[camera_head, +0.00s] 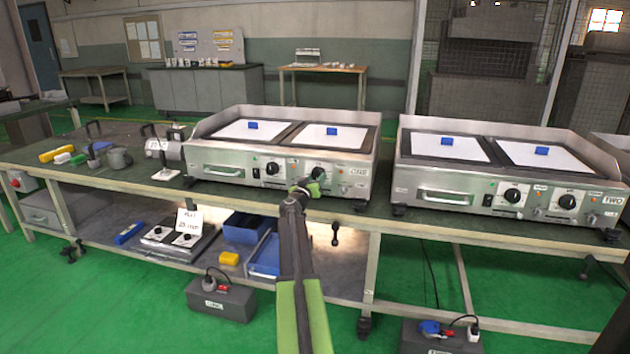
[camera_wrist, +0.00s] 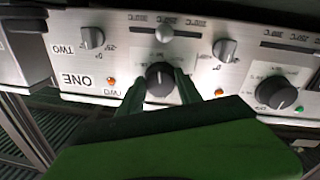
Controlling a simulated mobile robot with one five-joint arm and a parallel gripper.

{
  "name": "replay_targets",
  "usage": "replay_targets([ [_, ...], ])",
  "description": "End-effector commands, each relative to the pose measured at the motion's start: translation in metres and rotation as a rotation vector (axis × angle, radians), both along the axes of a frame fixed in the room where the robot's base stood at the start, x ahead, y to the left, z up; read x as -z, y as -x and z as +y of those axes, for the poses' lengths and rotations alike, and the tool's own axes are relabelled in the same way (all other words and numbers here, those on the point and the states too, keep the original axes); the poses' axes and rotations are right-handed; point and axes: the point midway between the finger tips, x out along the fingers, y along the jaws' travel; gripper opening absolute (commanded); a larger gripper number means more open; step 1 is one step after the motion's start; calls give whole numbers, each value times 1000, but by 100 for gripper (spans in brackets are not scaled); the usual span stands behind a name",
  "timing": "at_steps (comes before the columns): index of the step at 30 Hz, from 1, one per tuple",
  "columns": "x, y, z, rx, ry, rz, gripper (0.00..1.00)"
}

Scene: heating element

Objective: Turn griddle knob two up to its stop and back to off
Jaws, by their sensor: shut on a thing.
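The griddle labelled ONE (camera_head: 230,165) stands on the bench in the middle of the head view. My gripper (camera_head: 308,185) is at its front panel, at the right-hand black knob (camera_head: 318,171). In the wrist view, the two green fingers of my gripper (camera_wrist: 159,88) lie on either side of this black knob (camera_wrist: 160,74) and are shut on it. The other black knob of this griddle (camera_head: 272,168) is free; a free black knob also shows in the wrist view (camera_wrist: 275,92). The held knob's pointer is too small to read.
A second griddle labelled TWO (camera_head: 480,185) stands to the right, with a gap between them. Blue blocks sit on the griddle plates. Grey cups (camera_head: 120,157) and a yellow item (camera_head: 57,153) lie on the bench's left. The lower shelf holds blue bins (camera_head: 243,228).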

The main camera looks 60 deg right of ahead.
Motion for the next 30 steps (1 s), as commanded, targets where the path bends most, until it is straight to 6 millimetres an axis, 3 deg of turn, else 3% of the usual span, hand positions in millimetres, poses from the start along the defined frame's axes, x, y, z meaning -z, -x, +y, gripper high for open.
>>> replay_targets([
  [18,-3,5,-3,14,-154,-498,1],
  [30,-2,6,-3,16,-199,-640,1],
])
